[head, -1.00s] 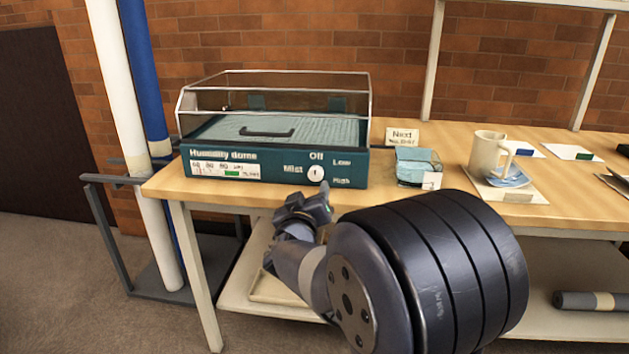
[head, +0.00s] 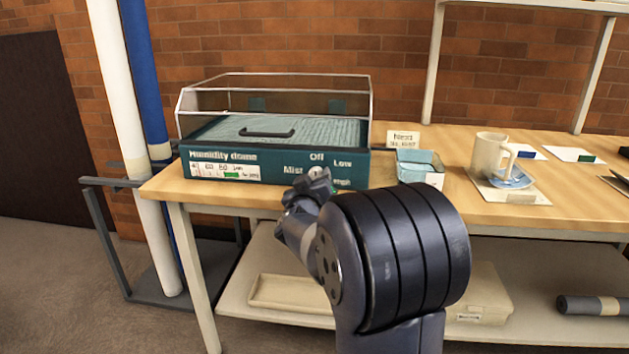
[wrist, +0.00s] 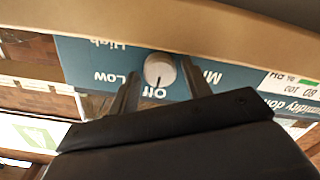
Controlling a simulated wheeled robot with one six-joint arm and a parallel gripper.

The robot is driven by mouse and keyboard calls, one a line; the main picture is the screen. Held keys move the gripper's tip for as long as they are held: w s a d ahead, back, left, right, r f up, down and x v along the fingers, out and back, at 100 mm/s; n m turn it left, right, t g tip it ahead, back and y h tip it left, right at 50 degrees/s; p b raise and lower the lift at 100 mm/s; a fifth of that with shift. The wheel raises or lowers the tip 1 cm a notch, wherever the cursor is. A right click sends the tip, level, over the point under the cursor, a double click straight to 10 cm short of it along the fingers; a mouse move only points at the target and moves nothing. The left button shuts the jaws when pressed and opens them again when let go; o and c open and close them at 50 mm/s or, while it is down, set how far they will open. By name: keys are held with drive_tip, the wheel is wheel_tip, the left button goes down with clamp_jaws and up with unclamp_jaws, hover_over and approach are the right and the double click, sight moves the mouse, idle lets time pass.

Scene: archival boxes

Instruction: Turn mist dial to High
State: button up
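The humidity dome (head: 230,188) is a teal box with a clear lid, standing on the wooden table. Its mist dial (wrist: 160,70) is a round white knob; in the wrist view the panel looks upside down and the dial's dark mark points at the word Off. Low and High are printed around the dial. My gripper (head: 312,186) is in front of the dial and partly hides it and the word High in the head view. In the wrist view its two dark fingers are apart, one on each side of the dial. I cannot tell whether they touch it.
A white roll (head: 125,130) stands at the table's left end. A tray (head: 290,293) lies on the lower shelf.

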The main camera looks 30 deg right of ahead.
drive_tip(key=c, duration=0.8)
drive_tip(key=shift+o, duration=0.2)
drive_tip(key=shift+m, duration=0.3)
drive_tip(key=m, duration=0.4)
drive_tip(key=shift+m, duration=0.3)
drive_tip(key=m+b, duration=0.2)
drive_tip(key=m, duration=0.3)
drive_tip(key=m+b, duration=0.3)
drive_tip(key=m, duration=0.4)
drive_tip(key=shift+f+m, duration=0.15)
drive_tip(key=shift+m, duration=0.15)
drive_tip(key=m+b, duration=0.2)
drive_tip(key=m, duration=0.3)
drive_tip(key=shift+m, duration=0.4)
